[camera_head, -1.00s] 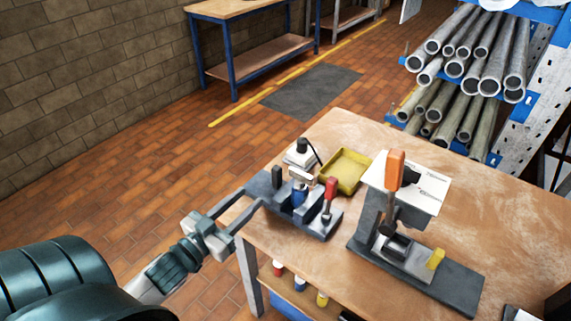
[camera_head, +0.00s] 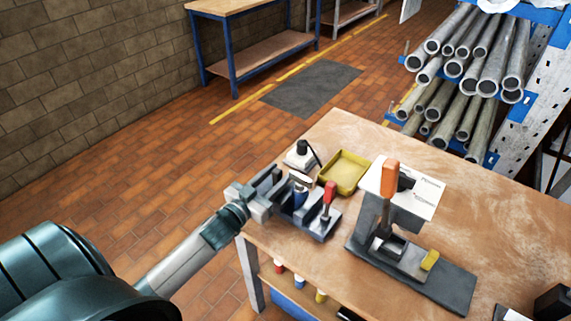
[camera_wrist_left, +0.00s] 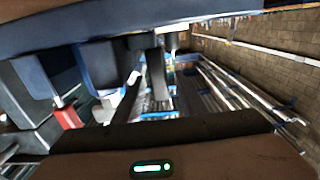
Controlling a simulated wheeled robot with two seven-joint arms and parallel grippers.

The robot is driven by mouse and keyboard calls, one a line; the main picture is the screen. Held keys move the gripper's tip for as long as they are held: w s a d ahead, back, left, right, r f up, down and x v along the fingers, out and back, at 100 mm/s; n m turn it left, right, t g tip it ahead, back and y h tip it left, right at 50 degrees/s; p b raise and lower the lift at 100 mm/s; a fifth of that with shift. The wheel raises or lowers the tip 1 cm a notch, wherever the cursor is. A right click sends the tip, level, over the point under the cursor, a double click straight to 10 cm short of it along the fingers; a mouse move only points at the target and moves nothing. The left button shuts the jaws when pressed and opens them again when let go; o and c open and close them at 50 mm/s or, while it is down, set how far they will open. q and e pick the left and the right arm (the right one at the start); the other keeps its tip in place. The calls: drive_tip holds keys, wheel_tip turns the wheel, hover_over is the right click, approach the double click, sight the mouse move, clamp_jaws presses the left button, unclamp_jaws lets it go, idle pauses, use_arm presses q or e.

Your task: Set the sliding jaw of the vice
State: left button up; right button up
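The vice (camera_head: 318,228) stands at the left edge of the wooden bench, a dark grey base with upright blocks. A dark jaw block (camera_head: 277,176) is at its left end, a blue and silver part (camera_head: 299,190) in the middle, and a red-handled lever (camera_head: 329,192) at the right. My left gripper (camera_head: 272,187) is at the vice's left end, its fingers apart beside the dark block. I cannot tell whether they touch it. The left wrist view shows dark blocks close up and a red handle (camera_wrist_left: 68,117). My right gripper is out of view.
A toggle press (camera_head: 387,225) with an orange handle stands right of the vice. A yellow tray (camera_head: 344,172) and a small white-based device (camera_head: 300,155) are behind it. A pipe rack (camera_head: 470,65) stands at the back right. The bench's right part (camera_head: 490,220) is mostly clear.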

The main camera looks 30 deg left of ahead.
use_arm(q)
drive_tip(key=shift+w+d+p, duration=0.2)
drive_tip(key=shift+w+p, duration=0.2)
drive_tip(key=shift+w, duration=1.6)
